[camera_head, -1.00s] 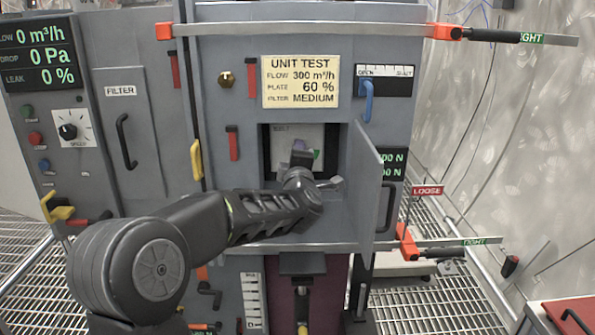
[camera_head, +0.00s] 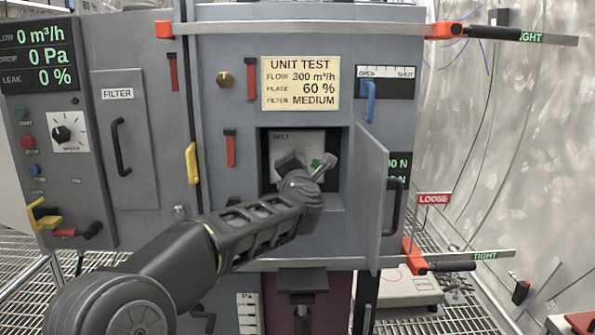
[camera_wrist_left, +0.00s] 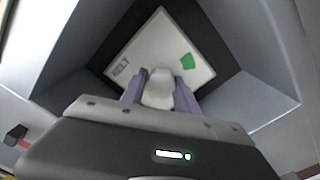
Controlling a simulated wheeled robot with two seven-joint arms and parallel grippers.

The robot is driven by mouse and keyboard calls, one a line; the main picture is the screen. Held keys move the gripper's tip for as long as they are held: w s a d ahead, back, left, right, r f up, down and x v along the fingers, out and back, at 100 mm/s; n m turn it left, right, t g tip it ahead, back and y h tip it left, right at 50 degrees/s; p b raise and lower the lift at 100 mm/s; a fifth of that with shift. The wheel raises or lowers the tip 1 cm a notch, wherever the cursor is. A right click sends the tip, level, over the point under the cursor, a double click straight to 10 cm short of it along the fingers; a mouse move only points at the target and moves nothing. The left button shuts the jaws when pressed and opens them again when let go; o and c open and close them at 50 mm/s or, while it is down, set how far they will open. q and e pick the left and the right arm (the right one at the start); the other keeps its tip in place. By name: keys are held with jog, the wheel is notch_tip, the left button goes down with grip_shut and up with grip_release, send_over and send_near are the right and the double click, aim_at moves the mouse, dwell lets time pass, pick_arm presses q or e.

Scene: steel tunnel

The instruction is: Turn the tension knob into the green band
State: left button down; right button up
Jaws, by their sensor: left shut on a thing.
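In the wrist view, a pale grey tension knob (camera_wrist_left: 158,88) sits in front of a white plate (camera_wrist_left: 140,50) at the back of a recess. The green band (camera_wrist_left: 187,61) is a patch on that plate, right of and above the knob. My left gripper (camera_wrist_left: 158,97) is shut on the knob, with one purple finger on each side. In the head view, my left gripper (camera_head: 305,172) reaches into the open recess, and the green band (camera_head: 317,163) shows beside it. The knob is mostly hidden there, and I cannot make out its pointer. My right gripper is not in view.
The recess's grey door (camera_head: 369,195) stands open to the right of my gripper. A red LOOSE tag (camera_head: 434,198) and an orange-ended clamp bar (camera_head: 414,255) lie beyond it. A yellow UNIT TEST card (camera_head: 300,83) is above. The recess walls surround the gripper closely.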

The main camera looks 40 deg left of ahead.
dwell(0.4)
pick_arm(q)
jog(key=c, duration=0.9)
grip_release()
jog(key=v, duration=0.7)
jog(key=shift+s+d, duration=0.25)
jog(key=shift+s, duration=0.05)
